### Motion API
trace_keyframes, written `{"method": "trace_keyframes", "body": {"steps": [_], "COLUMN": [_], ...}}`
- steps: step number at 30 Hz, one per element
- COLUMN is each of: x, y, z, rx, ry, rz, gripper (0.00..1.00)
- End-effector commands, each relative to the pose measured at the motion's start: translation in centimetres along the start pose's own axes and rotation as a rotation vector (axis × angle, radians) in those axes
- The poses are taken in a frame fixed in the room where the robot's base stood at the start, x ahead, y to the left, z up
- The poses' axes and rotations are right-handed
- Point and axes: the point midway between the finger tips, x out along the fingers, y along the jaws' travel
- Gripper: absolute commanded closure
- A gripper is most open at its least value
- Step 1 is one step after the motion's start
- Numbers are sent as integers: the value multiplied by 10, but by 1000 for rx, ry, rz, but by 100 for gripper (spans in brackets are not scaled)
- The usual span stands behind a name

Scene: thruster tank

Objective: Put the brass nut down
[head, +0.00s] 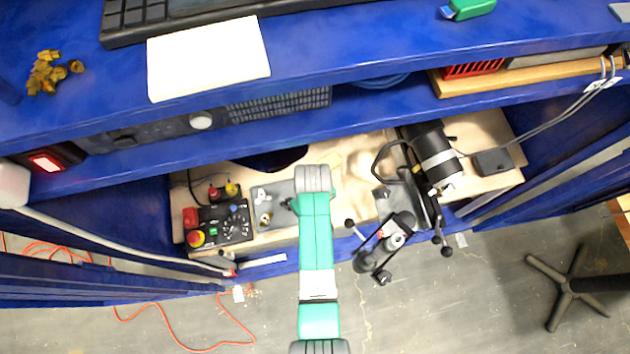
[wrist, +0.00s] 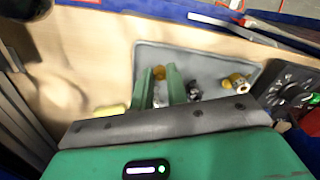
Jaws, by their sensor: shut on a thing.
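My gripper (wrist: 159,88) shows in the wrist view as two green fingers over a grey tray (wrist: 205,62). A small brass nut (wrist: 158,73) is between the fingertips, and the fingers are shut on it. I cannot tell whether the nut touches the tray. In the head view my arm covers the gripper and the nut; the grey tray (head: 283,213) shows left of the arm.
Small metal parts (wrist: 193,90) and another brass piece (wrist: 236,82) lie on the tray, right of the fingers. A black control box (head: 220,224) stands left of the tray. A black clamp-like device (head: 388,238) stands to the right. A blue shelf (head: 340,60) overhangs behind.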

Motion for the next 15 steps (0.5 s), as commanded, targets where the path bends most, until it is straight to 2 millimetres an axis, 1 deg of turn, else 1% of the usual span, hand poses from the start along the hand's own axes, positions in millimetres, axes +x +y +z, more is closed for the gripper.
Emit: {"method": "trace_keyframes", "body": {"steps": [2, 4, 6, 9, 15], "x": [0, 5, 22, 35, 36], "y": [2, 10, 8, 8, 8], "z": [-1, -4, -2, -3, -3], "rx": [1, 2, 1, 0, 0], "ry": [0, -1, -3, -2, 0], "rz": [0, 0, -2, -1, 0], "gripper": [99, 99, 99, 99, 99]}}
